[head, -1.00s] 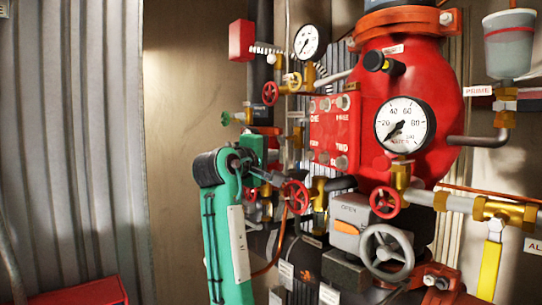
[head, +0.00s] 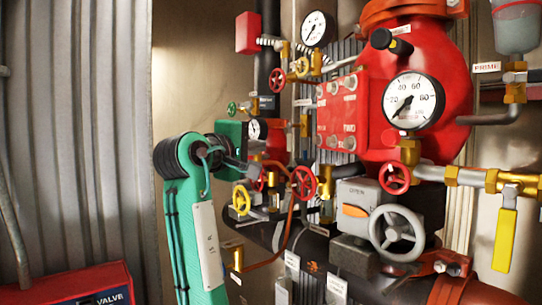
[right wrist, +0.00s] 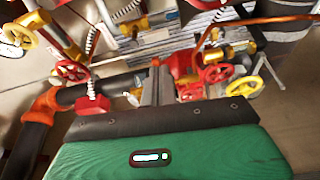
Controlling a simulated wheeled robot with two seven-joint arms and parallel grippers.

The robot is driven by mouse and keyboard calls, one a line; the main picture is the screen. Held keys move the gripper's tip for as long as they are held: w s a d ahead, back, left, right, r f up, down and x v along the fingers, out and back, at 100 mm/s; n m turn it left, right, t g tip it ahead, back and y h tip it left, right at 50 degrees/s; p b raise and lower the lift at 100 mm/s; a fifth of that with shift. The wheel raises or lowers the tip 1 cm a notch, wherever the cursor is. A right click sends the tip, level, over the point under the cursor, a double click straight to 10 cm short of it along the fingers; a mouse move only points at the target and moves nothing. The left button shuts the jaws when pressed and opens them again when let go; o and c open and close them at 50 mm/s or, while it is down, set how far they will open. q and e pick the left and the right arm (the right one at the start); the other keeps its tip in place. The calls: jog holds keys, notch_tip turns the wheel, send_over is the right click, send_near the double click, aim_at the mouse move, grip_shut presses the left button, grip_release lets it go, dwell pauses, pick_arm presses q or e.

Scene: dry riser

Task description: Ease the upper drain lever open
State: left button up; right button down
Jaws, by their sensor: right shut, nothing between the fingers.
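A yellow lever (head: 505,240) hangs down from a brass valve (head: 512,184) at the right of the head view; I cannot read a label naming it the upper drain lever. My right gripper (head: 252,170) is shut and empty at the end of the green arm, left of a red handwheel (head: 303,182) and far from that lever. My left gripper is out of view.
A yellow handwheel (head: 241,200) and a copper pipe (head: 270,262) are close to my right gripper. A grey handwheel (head: 396,232), a large gauge (head: 412,100) and the red valve body (head: 440,50) crowd the middle. A red box (head: 70,285) stands at lower left; the wall above it is clear.

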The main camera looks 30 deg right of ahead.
jog(key=shift+b+v, duration=0.6)
jog(key=shift+v, duration=1.65)
jog(key=shift+f, duration=0.1)
